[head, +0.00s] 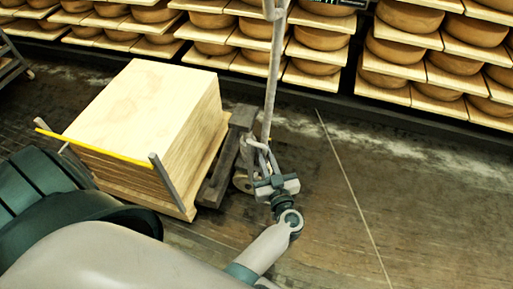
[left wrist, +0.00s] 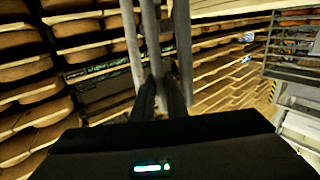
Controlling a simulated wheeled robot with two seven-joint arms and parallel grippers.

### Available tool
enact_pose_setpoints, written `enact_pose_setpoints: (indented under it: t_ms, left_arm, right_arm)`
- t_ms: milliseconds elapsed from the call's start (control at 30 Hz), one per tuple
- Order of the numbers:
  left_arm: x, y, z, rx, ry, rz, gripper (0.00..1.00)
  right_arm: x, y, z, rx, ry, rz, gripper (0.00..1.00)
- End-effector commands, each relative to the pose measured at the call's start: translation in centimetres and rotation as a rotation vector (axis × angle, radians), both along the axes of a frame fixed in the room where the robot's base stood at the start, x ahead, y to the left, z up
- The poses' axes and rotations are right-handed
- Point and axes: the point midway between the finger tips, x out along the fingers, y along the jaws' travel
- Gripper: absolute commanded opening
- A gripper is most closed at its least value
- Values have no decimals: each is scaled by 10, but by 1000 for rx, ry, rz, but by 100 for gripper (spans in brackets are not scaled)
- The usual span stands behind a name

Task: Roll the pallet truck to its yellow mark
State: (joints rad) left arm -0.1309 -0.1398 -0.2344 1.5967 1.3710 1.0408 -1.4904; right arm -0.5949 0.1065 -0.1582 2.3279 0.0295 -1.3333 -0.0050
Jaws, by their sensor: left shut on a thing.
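The pallet truck (head: 243,130) stands left of centre in the head view, its grey handle (head: 272,75) rising upright. A stack of pale boards (head: 150,100) stands beside it on the left and hides part of it. My left gripper (head: 259,158) is shut on the lower part of the handle. In the left wrist view the handle's grey bars (left wrist: 183,50) rise from between the dark fingers (left wrist: 160,95). I cannot make out a yellow mark on the floor. My right gripper is not in view.
A yellow bar (head: 95,146) on grey posts runs along the stack's near side. Shelves of cheese wheels (head: 405,50) line the back. The floor (head: 420,220) on the right is open, crossed by a thin pale line (head: 350,185).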

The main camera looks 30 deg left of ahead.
Motion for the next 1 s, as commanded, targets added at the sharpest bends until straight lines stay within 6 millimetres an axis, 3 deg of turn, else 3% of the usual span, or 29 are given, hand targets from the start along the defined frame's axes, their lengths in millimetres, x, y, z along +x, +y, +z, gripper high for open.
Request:
enact_pose_setpoints:
  t_ms: [467, 500, 1000]
  left_arm:
    - [-2, 8, 0, 11, 0, 24, 0]
    - [-2, 8, 0, 10, 0, 24, 20]
    - [1, 1, 1, 5, -2, 9, 20]
  right_arm:
    - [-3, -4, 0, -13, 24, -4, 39]
    - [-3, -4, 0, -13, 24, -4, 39]
    - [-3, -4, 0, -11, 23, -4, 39]
